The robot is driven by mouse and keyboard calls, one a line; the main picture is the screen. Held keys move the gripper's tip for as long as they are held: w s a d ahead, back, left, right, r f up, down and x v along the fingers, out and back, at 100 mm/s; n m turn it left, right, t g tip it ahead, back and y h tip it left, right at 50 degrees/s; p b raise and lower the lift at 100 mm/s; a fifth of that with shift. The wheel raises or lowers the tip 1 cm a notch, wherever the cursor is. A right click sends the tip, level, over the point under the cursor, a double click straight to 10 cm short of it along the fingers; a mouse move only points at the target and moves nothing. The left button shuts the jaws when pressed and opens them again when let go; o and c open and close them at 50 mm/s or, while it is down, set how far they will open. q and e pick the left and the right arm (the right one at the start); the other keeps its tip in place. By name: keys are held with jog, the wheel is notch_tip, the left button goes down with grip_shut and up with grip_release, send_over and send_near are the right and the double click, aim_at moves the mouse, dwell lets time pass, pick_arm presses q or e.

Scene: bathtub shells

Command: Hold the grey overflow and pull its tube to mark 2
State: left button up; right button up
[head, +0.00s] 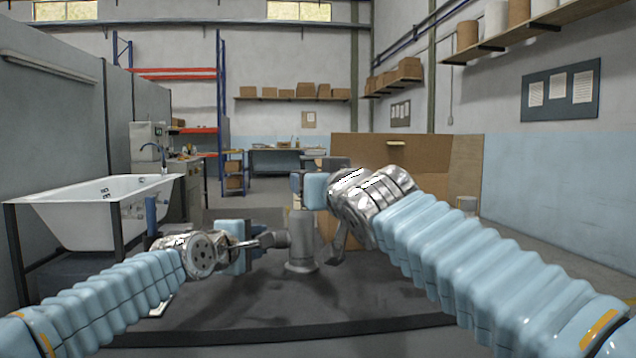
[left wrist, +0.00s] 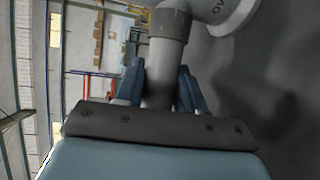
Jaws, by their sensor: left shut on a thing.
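The grey overflow (head: 301,240) stands upright in front of me, between my two grippers. My left gripper (head: 252,243) is shut on its grey side branch. In the left wrist view, the blue fingers of the left gripper (left wrist: 160,88) lie on both sides of the grey pipe (left wrist: 161,62), and a round end with partly cut-off letters (left wrist: 225,10) shows beyond. My right gripper (head: 310,188) has its blue fingers at the top of the overflow. Whether they are closed on the tube is hidden. I cannot make out any marks on the tube.
A white bathtub shell (head: 95,215) sits on a dark frame at the left. A dark platform (head: 240,310) lies below my arms. A brown panel (head: 395,160) stands behind my right gripper. Shelves with boxes (head: 290,93) are far back.

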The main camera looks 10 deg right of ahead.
pick_arm(q)
jog(key=o, duration=1.2)
